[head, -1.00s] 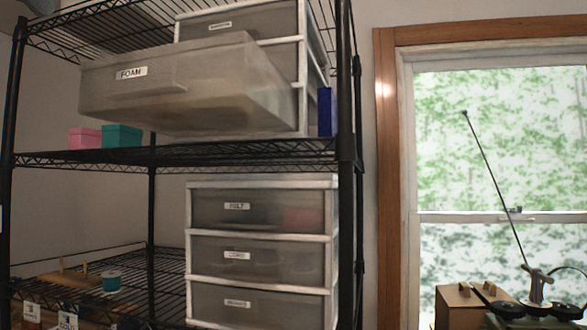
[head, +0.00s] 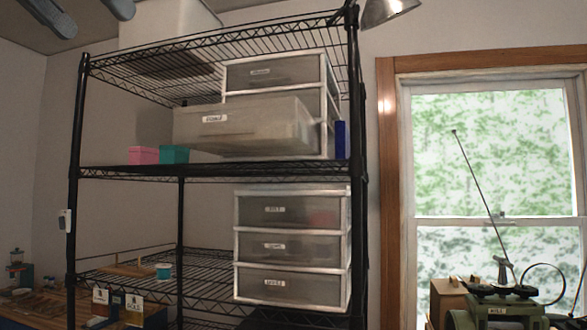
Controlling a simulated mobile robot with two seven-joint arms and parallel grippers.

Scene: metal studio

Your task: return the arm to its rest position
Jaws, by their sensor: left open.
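My left gripper (head: 94,18) shows at the top left edge of the head view. Only its two blue-grey fingers are visible, spread apart with nothing between them. The rest of that arm is out of the picture. The gripper is up and to the left of the black wire shelf (head: 250,171) and appears clear of it. The drawer labelled foam (head: 255,135) is pulled out of the upper drawer unit (head: 272,72). My right gripper is not in view.
Pink (head: 143,155) and teal (head: 174,154) boxes sit left of the pulled-out drawer; a blue item (head: 340,140) stands right. A closed drawer unit (head: 290,211) is below. A lamp (head: 388,11) hangs top right. A mill (head: 500,308) stands before the window.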

